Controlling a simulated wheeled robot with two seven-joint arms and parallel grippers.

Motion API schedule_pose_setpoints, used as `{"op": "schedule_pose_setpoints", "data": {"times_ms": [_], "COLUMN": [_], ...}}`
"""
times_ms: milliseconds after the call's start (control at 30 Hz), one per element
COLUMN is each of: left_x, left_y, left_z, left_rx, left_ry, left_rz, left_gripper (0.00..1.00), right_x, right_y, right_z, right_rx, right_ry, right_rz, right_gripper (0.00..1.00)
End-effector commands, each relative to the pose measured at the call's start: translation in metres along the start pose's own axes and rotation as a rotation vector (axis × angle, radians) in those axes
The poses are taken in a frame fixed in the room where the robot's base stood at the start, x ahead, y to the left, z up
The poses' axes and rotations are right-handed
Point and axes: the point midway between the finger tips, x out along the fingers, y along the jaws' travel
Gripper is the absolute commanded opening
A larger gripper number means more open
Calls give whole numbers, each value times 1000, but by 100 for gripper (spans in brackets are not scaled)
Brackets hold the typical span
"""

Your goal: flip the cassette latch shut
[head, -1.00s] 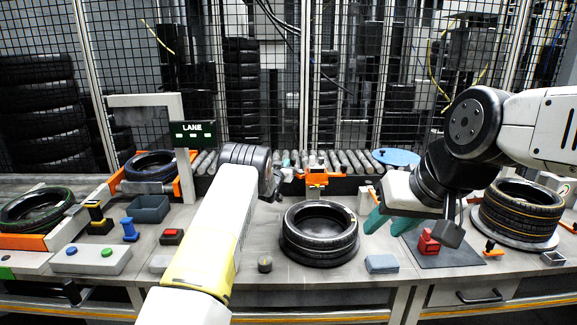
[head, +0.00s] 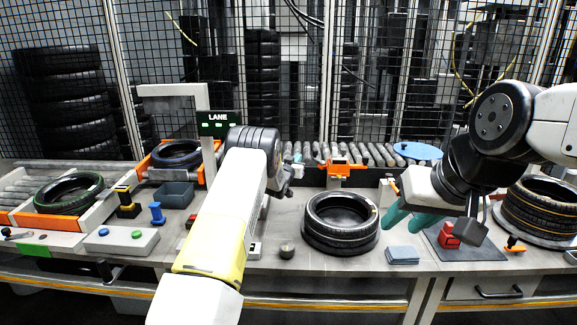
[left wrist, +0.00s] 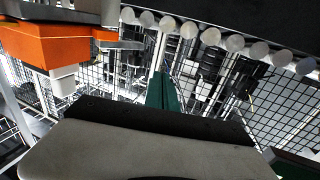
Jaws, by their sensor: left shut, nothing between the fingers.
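An orange fixture (head: 340,168) with a dark top stands at the front edge of the roller conveyor. It may carry the cassette latch, but the latch is too small to make out. An orange block (left wrist: 45,45) with a pale knob under it fills the upper left of the left wrist view. My left gripper (head: 297,160) is mostly hidden behind its own wrist, left of the orange fixture. Its teal fingers (left wrist: 165,90) are together and empty, apart from the orange block. My right gripper (head: 408,218) has its teal fingers spread and empty, above the bench right of the middle tyre.
A red block (head: 449,235) stands on a dark mat. A button box (head: 120,240) and a grey bin (head: 175,194) are at left. The LANE sign (head: 217,123) stands behind my left arm.

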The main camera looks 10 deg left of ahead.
Motion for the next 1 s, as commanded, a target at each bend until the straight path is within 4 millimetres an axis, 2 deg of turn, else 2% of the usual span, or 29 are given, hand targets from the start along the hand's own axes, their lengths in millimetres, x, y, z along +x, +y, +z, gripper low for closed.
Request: {"op": "schedule_pose_setpoints", "data": {"times_ms": [200,400,867,967,1000], "left_x": [-37,-59,-64,-66,-69], "left_y": [-23,-34,-36,-40,-43], "left_z": [-1,0,-2,-15,-25], "left_rx": [1,1,1,-2,-5], "left_ry": [-1,0,-1,-14,-27], "left_rz": [-4,-3,-3,-18,-30], "left_gripper": [0,0,0,0,0], "right_x": [0,0,0,0,0], "right_y": [0,0,0,0,0], "right_z": [0,0,0,0,0], "right_rx": [-1,-1,-1,-1,-1], "right_ry": [1,1,1,1,1], "right_rz": [0,0,0,0,0], "right_gripper": [36,36,36,36,36]}}
